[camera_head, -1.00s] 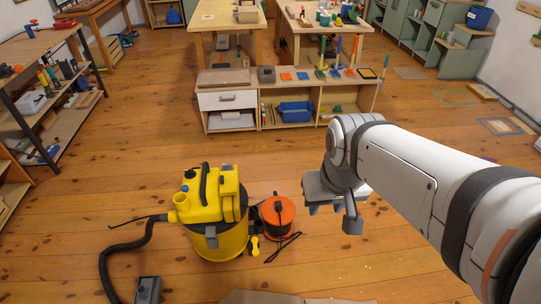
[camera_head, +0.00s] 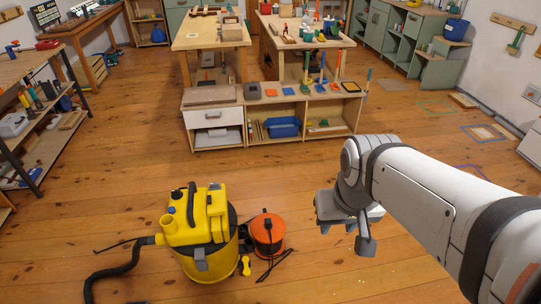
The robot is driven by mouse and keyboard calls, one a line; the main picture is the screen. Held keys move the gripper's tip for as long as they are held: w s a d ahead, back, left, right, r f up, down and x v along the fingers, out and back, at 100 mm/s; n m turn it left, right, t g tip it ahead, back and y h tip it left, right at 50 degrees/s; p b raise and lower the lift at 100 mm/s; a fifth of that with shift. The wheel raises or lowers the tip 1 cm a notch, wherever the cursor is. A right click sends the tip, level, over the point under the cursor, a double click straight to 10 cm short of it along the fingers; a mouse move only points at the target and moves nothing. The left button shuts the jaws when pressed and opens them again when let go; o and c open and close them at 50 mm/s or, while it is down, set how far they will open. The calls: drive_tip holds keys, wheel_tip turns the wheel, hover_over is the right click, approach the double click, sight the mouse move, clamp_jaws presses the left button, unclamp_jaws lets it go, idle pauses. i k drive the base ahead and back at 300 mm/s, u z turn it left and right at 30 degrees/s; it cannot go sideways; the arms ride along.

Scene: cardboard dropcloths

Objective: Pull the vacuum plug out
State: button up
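A yellow vacuum (camera_head: 205,232) with a black hose (camera_head: 125,264) stands on the wooden floor at the lower left. Beside it on its right is an orange and black cable reel (camera_head: 267,233). A small yellow piece (camera_head: 245,266) lies on the floor by the vacuum, and a dark cable (camera_head: 275,262) lies below the reel. I cannot make out the vacuum plug for certain. My gripper (camera_head: 345,228) hangs from the white arm to the right of the reel, apart from it.
A low wooden shelf (camera_head: 272,120) with a blue bin (camera_head: 284,127) stands beyond the vacuum. Two workbenches stand behind it. A tool rack (camera_head: 40,125) is at the left. The floor between the vacuum and the low shelf is clear.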

sight(268, 222)
drive_tip(key=z, duration=0.35)
drive_tip(key=i, duration=1.5)
drive_tip(key=u, duration=0.1)
